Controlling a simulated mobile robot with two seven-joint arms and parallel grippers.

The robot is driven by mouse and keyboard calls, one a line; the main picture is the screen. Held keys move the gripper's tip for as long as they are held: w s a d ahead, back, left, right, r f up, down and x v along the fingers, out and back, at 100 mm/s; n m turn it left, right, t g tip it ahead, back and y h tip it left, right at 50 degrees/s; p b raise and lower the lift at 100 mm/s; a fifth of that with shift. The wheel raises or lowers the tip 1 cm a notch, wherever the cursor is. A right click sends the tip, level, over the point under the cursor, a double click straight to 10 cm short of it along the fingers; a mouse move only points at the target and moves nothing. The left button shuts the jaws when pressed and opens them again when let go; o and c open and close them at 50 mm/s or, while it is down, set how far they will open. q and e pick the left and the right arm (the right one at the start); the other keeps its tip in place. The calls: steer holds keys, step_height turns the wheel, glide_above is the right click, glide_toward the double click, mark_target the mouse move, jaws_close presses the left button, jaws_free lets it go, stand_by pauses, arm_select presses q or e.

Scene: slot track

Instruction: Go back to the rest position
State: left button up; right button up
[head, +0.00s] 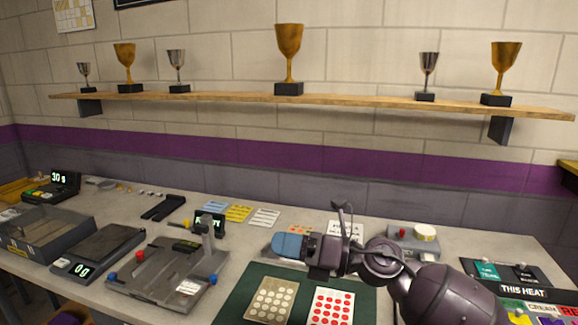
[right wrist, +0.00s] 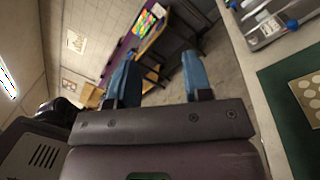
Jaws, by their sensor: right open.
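My right gripper (head: 290,245) reaches in from the lower right and points left above the table (head: 245,222). Its blue fingers also show in the right wrist view (right wrist: 160,78), spread apart with nothing between them. Beyond them are the floor and part of the room. My left gripper is not in view.
A green mat (head: 240,300) with a card of pale dots (head: 271,300) and a card of red dots (head: 332,305) lies below my right arm. A grey fixture (head: 165,272), a scale (head: 98,250) and a bin (head: 45,238) stand left. Trophies line the wall shelf (head: 220,98).

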steer(key=s+d+f+m+t+h, duration=0.2)
steer(key=d+f+m+t+h, duration=0.35)
steer(key=m, duration=0.55)
steer(key=s+d+f+m+t+h, duration=0.2)
steer(key=d+f+m+t+h, duration=0.15)
steer(key=d+m+h, duration=0.65)
steer(key=s+d+f+m+t+h, duration=0.2)
steer(key=d+f+m+t+h, duration=0.25)
steer(key=m, duration=0.85)
steer(key=s+d+f+m+g, duration=0.3)
steer(key=s+f+g, duration=0.15)
steer(key=s, duration=0.35)
steer(key=s+d+f+m+g, duration=0.25)
steer(key=s+f+g, duration=0.2)
steer(key=s, duration=0.45)
steer(key=s+d+f+m+g, duration=0.3)
steer(key=s+f+m+g, duration=0.15)
steer(key=s, duration=0.35)
steer(key=w+f+n+t+b, duration=0.1)
steer(key=w+f+t+b, duration=0.2)
steer(key=f, duration=0.5)
steer(key=w+f+n+t+y+b, duration=0.1)
steer(key=w+f+t+b, duration=0.3)
steer(key=f, duration=0.5)
steer(key=shift+w+a, duration=0.25)
steer(key=shift+a, duration=0.15)
